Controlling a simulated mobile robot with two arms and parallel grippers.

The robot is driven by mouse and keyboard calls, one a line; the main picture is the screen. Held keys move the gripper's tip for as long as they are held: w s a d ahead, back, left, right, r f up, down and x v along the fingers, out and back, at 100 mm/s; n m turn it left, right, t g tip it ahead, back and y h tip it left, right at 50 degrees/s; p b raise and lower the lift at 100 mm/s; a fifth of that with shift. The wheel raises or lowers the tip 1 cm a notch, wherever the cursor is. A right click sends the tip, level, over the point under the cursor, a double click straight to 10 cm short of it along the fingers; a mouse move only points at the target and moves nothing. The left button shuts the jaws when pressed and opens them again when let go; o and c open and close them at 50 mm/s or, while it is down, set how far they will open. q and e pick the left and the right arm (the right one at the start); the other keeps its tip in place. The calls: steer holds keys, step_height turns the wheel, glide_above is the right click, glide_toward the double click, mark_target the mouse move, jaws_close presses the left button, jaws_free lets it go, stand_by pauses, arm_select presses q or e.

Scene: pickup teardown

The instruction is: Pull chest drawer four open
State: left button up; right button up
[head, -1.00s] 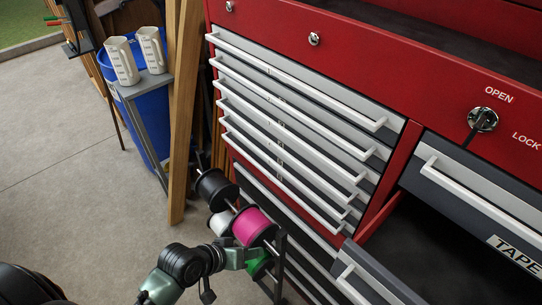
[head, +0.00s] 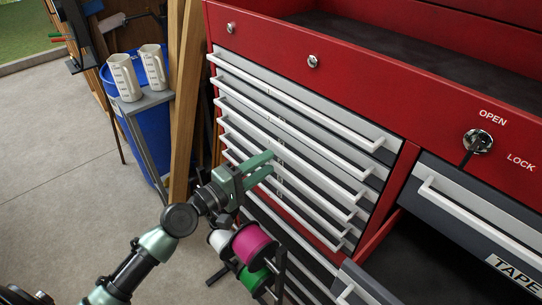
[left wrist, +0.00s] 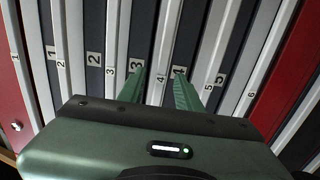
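The red tool chest (head: 400,110) has a stack of grey drawers with long white bar handles, all shut. In the left wrist view the drawers carry number labels, and the handle marked 4 (left wrist: 158,72) runs between my fingertips. Drawer four's handle also shows in the head view (head: 318,189), partly behind my gripper. My left gripper (head: 271,165) is open in front of the left part of the stack. In the left wrist view its two green fingers (left wrist: 157,88) are apart, pointing at the drawer fronts. I cannot tell whether they touch the handle. My right gripper is not in view.
A spool rack with pink (head: 252,244), green and white spools stands below my left gripper. Wooden planks (head: 184,100) lean left of the chest. A blue bin (head: 152,125) and two white jugs (head: 124,77) are further left. An open drawer (head: 440,255) is at lower right.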

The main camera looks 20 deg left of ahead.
arm_select(q)
steer(key=shift+x, duration=1.3)
jaws_close()
steer(key=shift+f, duration=0.1)
stand_by(0.4)
